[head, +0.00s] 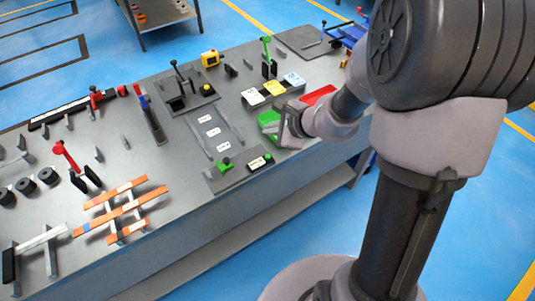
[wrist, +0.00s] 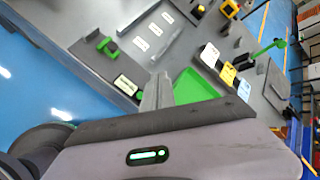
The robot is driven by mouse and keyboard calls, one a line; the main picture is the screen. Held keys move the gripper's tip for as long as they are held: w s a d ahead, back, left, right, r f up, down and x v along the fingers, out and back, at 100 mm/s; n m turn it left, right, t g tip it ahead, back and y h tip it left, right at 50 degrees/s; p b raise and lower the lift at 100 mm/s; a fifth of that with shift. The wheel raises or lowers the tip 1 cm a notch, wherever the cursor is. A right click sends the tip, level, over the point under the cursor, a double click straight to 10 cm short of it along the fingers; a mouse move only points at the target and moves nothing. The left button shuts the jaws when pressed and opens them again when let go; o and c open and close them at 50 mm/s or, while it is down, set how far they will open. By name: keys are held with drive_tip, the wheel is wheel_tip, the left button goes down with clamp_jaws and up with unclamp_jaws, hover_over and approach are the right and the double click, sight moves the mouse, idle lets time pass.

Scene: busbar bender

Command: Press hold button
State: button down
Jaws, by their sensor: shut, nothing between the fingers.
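No button has a label I can read as hold. A small plate with a pale label and a green button (head: 267,157) sits at the table's front edge; in the wrist view its label plate (wrist: 125,86) lies left of my fingers. A green knob (head: 225,163) stands left of it, also in the wrist view (wrist: 106,44). A black box with a yellow button (head: 207,88) sits farther back. My gripper (head: 284,136) is beside the green tray, right of the label plate. In the wrist view my gripper (wrist: 157,92) is shut and empty, pointing toward the table.
The green tray (wrist: 193,85) is just right of my fingers. Orange bars (head: 125,210) lie at left.

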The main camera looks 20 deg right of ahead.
drive_tip(key=b, duration=0.6)
hover_over(270, 159)
wheel_tip(270, 159, down, 8)
drive_tip(key=shift+s+f, duration=0.1)
drive_tip(key=shift+f+b, duration=0.25)
drive_tip(key=shift+b, duration=0.3)
idle(1.1)
drive_tip(key=shift+f+b, duration=0.4)
drive_tip(key=shift+b, duration=0.25)
drive_tip(key=shift+f+b, duration=0.45)
drive_tip(key=shift+b, duration=0.1)
idle(0.4)
drive_tip(key=shift+r, duration=0.1)
drive_tip(key=shift+r+p, duration=0.65)
drive_tip(key=shift+r, duration=0.15)
drive_tip(key=shift+r, duration=0.1)
drive_tip(key=shift+r+p, duration=1.95)
drive_tip(key=shift+r, duration=0.5)
